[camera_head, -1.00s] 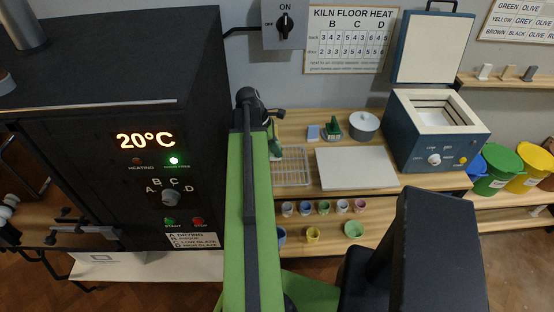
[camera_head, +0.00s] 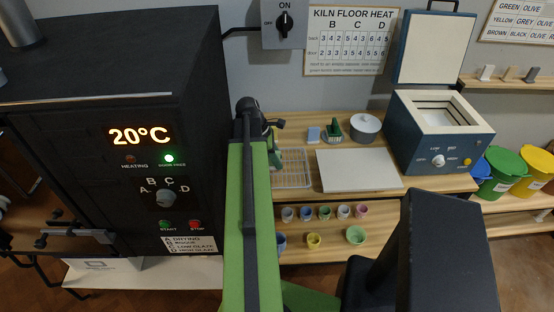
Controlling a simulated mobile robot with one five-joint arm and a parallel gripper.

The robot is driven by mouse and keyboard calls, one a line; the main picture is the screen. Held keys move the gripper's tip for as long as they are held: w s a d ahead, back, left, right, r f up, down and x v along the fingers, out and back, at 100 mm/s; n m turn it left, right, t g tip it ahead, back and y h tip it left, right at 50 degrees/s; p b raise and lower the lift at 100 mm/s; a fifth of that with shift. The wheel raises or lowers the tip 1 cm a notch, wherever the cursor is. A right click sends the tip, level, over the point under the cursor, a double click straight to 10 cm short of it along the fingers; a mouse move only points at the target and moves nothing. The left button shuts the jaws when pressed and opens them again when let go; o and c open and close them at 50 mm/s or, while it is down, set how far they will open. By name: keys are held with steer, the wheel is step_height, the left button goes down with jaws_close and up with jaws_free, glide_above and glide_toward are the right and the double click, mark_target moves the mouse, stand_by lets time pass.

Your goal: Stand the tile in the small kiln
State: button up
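The small kiln (camera_head: 411,150) is a blue box at the right end of the bench, with a pale rim and a dial on its front. Its lid (camera_head: 432,48) stands open, and the opening faces up. I cannot make out a tile for certain; a small blue block (camera_head: 313,134) and a green item (camera_head: 332,128) stand at the back of the bench. My green arm reaches up the middle of the view.
A large black kiln (camera_head: 70,110) reading 20°C fills the left. Small cups (camera_head: 325,212) stand on the shelf below. Coloured buckets (camera_head: 534,172) stand at right.

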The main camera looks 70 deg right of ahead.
steer(key=p+v, duration=1.1)
steer(key=v, duration=0.1)
